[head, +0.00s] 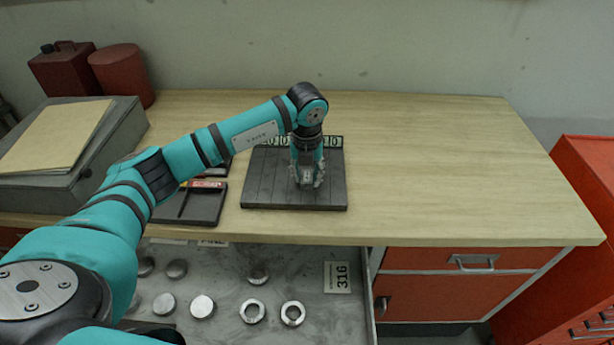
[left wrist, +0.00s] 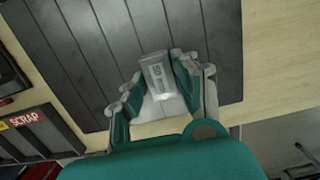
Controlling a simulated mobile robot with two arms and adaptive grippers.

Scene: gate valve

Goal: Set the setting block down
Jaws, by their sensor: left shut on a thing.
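The setting block (left wrist: 157,76) is a small grey metal block with a marking on its face. My left gripper (left wrist: 160,85) is shut on it, with a finger on each side, in the left wrist view. In the head view my left gripper (head: 307,180) points down over the dark grooved plate (head: 267,190) on the bench, right of the plate's middle. The block shows there only as a small grey patch between the fingers. I cannot tell whether it touches the plate. My right gripper is not in view.
A numbered strip (head: 334,142) runs along the plate's back edge. Left of the plate is a dark tray (head: 202,207), near a SCRAP label (left wrist: 24,119). An open drawer (head: 225,327) below holds several metal discs and rings. The bench's right side (head: 450,170) is clear.

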